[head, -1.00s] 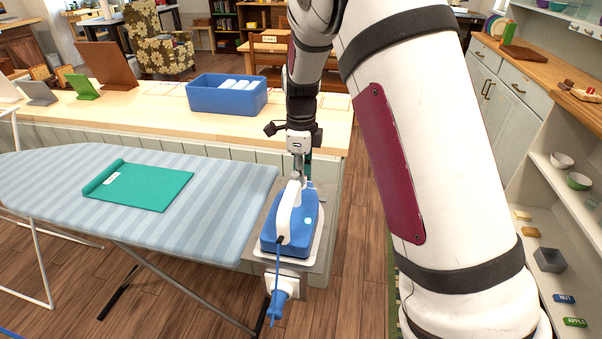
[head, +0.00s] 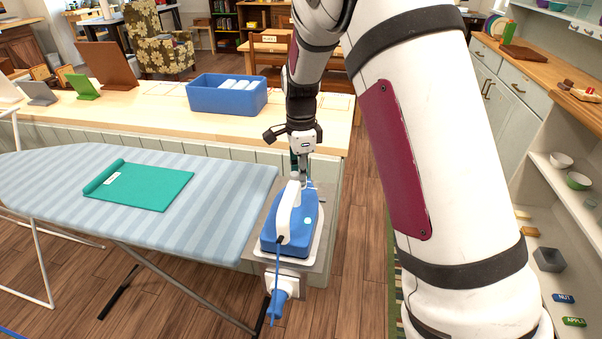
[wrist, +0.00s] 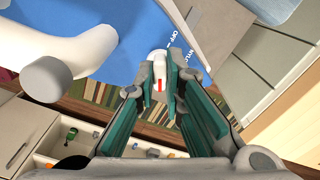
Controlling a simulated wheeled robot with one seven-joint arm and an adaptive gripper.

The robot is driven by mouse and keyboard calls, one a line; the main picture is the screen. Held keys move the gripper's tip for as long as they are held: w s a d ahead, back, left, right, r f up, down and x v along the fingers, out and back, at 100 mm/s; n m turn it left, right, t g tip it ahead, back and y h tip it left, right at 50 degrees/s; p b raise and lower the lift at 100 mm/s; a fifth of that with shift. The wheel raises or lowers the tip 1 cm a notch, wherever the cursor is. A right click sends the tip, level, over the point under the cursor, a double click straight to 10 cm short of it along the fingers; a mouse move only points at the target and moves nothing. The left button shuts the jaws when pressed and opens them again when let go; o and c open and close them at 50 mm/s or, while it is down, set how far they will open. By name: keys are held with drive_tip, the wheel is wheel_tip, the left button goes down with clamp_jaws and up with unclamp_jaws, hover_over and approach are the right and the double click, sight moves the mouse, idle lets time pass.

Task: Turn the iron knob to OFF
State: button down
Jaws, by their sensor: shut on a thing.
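The blue and white iron (head: 290,228) lies flat on the grey rest plate (head: 318,258) at the right end of the ironing board. In the wrist view its blue body (wrist: 118,50) fills the upper left. The small white knob (wrist: 158,62) with a red mark sits on it, near printed white labels; "OFF" is readable and another label is partly covered. My gripper (wrist: 166,85) is shut on the knob, with teal-lined fingers at its sides. In the head view my gripper (head: 301,178) reaches down to the far end of the iron; the knob is hidden there.
A folded teal cloth (head: 150,186) lies on the striped ironing board (head: 225,190). A blue cord (head: 277,275) hangs from the iron to a plug. A wooden counter (head: 150,115) with a blue bin (head: 228,97) stands behind. Shelves (head: 555,200) stand at the right.

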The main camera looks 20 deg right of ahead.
drive_tip(key=n, duration=1.5)
drive_tip(key=shift+n, duration=0.3)
drive_tip(key=n, duration=0.3)
drive_tip(key=shift+n, duration=0.4)
drive_tip(key=n, duration=0.8)
drive_tip(key=shift+r+n+p, duration=0.1)
drive_tip(key=shift+n+p, duration=0.35)
drive_tip(key=shift+n, duration=1.45)
drive_tip(key=c, duration=1.7)
unclamp_jaws()
